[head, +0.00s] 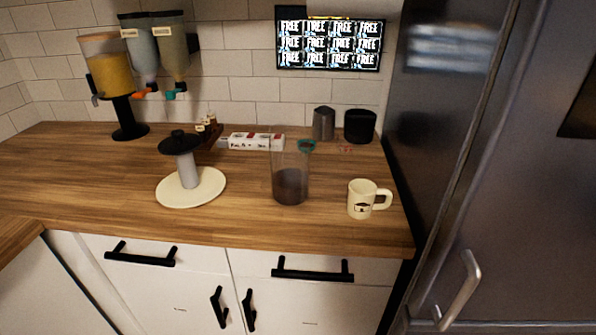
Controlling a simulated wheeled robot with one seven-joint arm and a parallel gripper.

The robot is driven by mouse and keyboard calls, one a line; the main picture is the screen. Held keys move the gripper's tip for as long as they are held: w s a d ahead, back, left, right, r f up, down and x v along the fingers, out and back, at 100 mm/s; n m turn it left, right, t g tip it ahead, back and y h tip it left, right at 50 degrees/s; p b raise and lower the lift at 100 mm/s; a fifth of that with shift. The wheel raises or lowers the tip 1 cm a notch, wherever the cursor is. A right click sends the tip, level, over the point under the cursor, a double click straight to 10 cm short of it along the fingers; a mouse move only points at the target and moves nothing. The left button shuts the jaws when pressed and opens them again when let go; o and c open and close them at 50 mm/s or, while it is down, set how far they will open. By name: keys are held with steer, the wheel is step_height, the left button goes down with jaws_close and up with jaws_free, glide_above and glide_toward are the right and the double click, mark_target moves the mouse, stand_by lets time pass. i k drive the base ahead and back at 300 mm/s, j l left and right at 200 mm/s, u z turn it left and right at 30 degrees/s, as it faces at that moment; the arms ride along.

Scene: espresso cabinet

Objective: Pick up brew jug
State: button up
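The clear tall vessel that looks like the brew jug (290,177) stands upright on the wooden counter, right of the middle. Dark stuff fills its lower part. A teal ring-shaped piece (306,146) shows at its upper right; I cannot tell if it belongs to the jug or lies behind it. My gripper is not in view in the head view, so its distance from the jug cannot be seen.
A cream mug (362,199) stands to the jug's right. A black-topped plunger-like piece (187,172) stands on a cream round plate (212,186) to its left. A tall dark fridge bounds the right.

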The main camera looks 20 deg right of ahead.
mark_target(289, 144)
steer(key=i+j+z, duration=0.1)
steer(key=j, duration=0.25)
steer(key=i+j+z, duration=0.15)
steer(key=j, duration=0.25)
steer(key=i+j+z, duration=0.1)
steer(key=j, duration=0.3)
steer(key=i+j+z, duration=0.1)
steer(key=j, duration=0.3)
steer(key=i+j+z, duration=0.15)
steer(key=j, duration=0.25)
